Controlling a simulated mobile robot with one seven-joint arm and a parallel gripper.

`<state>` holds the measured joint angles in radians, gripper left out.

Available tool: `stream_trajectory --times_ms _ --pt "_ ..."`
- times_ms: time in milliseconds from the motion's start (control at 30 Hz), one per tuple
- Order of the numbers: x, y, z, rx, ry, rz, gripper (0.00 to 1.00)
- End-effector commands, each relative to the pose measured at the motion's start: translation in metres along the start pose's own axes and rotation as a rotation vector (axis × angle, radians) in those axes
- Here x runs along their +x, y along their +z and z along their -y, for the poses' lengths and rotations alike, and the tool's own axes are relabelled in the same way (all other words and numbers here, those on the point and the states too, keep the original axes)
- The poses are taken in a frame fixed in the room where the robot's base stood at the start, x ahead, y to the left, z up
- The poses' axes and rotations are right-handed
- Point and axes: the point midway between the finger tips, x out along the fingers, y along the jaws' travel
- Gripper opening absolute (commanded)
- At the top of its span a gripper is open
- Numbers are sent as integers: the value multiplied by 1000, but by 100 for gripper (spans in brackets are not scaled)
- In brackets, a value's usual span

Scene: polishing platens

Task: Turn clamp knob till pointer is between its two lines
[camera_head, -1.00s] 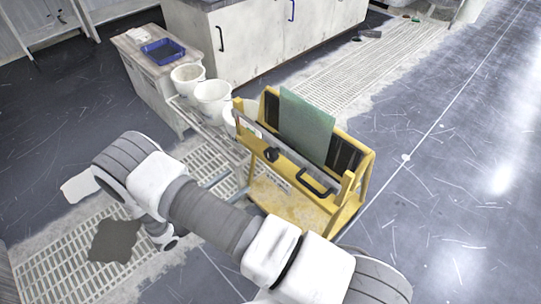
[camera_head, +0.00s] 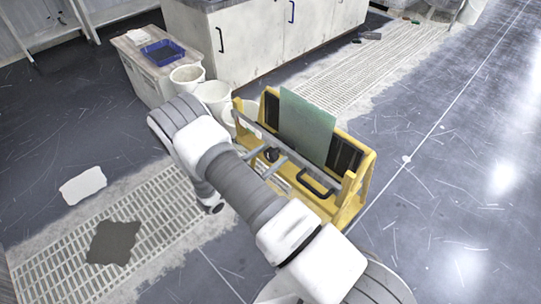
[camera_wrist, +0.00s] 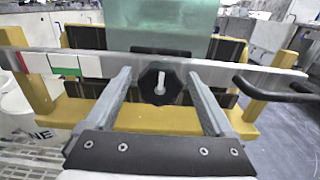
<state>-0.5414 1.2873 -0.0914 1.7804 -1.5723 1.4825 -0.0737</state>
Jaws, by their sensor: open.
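The black clamp knob (camera_wrist: 152,86) with a pale upright pointer sits on the front of a grey clamp bar (camera_wrist: 225,73). In the head view the knob (camera_head: 271,154) shows small beside my arm. My open gripper (camera_wrist: 159,84) faces it, with one finger on each side of the knob in the wrist view. I see no finger touching it. I cannot tell whether the fingertips reach around it. I cannot make out two lines near the pointer. The bar crosses a yellow stand (camera_head: 362,178) that holds a green sheet (camera_head: 306,125).
A black handle (camera_head: 318,185) sticks out right of the knob. A label with red, green and white patches (camera_wrist: 66,65) is on the bar's left. White buckets (camera_head: 187,77) stand behind left. Open floor lies to the right (camera_head: 450,180).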

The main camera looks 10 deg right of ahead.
Motion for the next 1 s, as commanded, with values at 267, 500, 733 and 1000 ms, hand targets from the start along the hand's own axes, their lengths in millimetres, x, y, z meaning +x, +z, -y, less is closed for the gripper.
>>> stream_trajectory --times_ms 267,500,733,1000 --pt "0 0 0 0 0 0 70" --pt "0 0 0 0 0 0 27" --pt "0 0 0 3 0 0 4" --pt "0 -1 0 71 0 0 4"
